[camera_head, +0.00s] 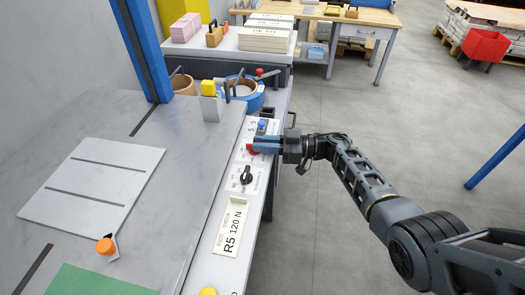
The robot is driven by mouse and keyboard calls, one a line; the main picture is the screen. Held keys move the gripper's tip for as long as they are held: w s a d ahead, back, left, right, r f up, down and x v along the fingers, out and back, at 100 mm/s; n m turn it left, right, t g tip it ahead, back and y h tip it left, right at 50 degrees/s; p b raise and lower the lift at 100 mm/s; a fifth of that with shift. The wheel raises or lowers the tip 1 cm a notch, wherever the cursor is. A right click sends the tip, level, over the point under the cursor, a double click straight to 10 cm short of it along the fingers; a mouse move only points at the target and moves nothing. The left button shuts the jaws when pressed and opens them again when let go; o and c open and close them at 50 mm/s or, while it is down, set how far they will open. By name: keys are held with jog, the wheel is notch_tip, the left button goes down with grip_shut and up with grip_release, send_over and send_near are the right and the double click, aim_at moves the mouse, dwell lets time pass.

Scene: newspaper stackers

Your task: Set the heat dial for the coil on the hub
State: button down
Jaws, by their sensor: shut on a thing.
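A control panel (234,203) runs along the front edge of the machine table. A black pointer dial (246,175) stands on it, clear of my gripper. A red knob (250,147) sits farther up the panel. My gripper (257,147) reaches in from the right and is shut at the red knob, hiding part of it. I cannot tell which way this knob points. A blue knob (262,126) shows just beyond my gripper. I cannot make out which control is marked for heat. No coil or hub is clearly recognisable.
A label plate reading "R5 120 N" (231,228) lies nearer on the panel. A blue-rimmed bin (253,100) and a yellow-topped block (209,92) stand behind. A blue post (143,50) rises at left. The floor (350,110) right of the table is free.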

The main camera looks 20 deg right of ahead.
jog(key=n+g+b, duration=0.1)
jog(key=g+b, duration=0.1)
jog(key=b, duration=0.1)
jog(key=n+g+y+b, duration=0.1)
jog(key=n+g+b, duration=0.1)
jog(key=b, duration=0.1)
jog(key=w+f+n+g+y+b, duration=0.1)
jog(key=g+b, duration=0.2)
jog(key=b, duration=0.1)
jog(key=shift+d+n, duration=0.15)
jog(key=shift+n, duration=0.25)
jog(key=n+g+b, duration=0.1)
jog(key=b, duration=0.1)
jog(key=g+b, duration=0.2)
jog(key=b, duration=0.1)
jog(key=shift+w+r+n, duration=0.1)
jog(key=shift+w+n, duration=0.1)
jog(key=shift+n, duration=0.2)
jog(key=shift+r+n+g+b, duration=0.15)
jog(key=shift+n+g+b, duration=0.15)
jog(key=shift+g+b, duration=0.55)
jog(key=shift+r+b, duration=0.15)
jog(key=shift+b, duration=0.3)
jog(key=c, duration=1.2)
grip_release()
jog(key=shift+o, duration=0.3)
jog(key=shift+w, duration=0.1)
